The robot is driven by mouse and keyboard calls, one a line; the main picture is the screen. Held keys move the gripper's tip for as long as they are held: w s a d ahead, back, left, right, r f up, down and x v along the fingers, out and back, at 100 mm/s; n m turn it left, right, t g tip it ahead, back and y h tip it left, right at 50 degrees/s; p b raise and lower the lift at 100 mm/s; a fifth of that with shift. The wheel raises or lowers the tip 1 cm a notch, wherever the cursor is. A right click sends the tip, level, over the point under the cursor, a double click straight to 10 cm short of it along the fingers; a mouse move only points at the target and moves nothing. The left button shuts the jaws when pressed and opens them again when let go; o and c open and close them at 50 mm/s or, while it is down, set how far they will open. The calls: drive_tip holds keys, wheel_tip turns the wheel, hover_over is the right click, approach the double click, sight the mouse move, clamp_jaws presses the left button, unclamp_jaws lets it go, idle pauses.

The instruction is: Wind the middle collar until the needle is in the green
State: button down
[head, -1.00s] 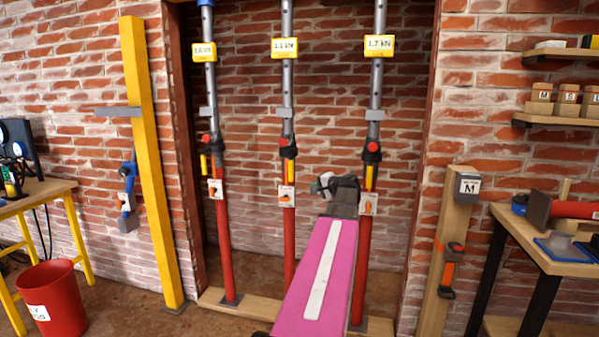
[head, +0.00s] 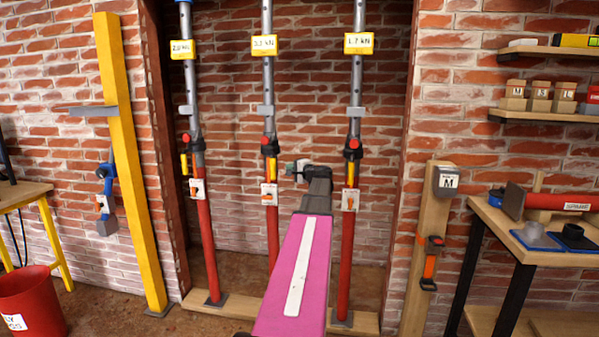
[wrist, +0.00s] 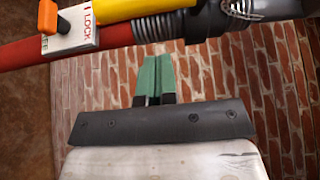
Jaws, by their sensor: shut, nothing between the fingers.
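Three upright props stand in the wall recess, each with a red lower tube and a grey upper tube. The middle prop (head: 273,235) has a dark collar (head: 269,148) with a red knob and yellow handle, above a white tag with an orange lever. My gripper (head: 292,168) is just right of the middle prop, a little below its collar. In the wrist view the green fingers (wrist: 157,75) are together and empty. Beyond them a red tube, yellow handle and ribbed collar (wrist: 170,25) cross the top. I cannot make out any needle or green band.
The right prop (head: 346,250) stands close on my gripper's other side, the left prop (head: 206,240) further off. A wooden sill (head: 215,308) runs under them. A yellow post (head: 135,170) and red bucket (head: 30,300) are left; a wooden post (head: 425,250) and workbench (head: 510,230) are right.

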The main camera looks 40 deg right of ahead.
drive_tip(key=shift+w+a, duration=0.6)
drive_tip(key=shift+a, duration=0.2)
drive_tip(key=shift+w+a, duration=0.55)
drive_tip(key=shift+a, duration=0.25)
drive_tip(key=shift+w+a, duration=0.35)
drive_tip(key=shift+a, duration=0.3)
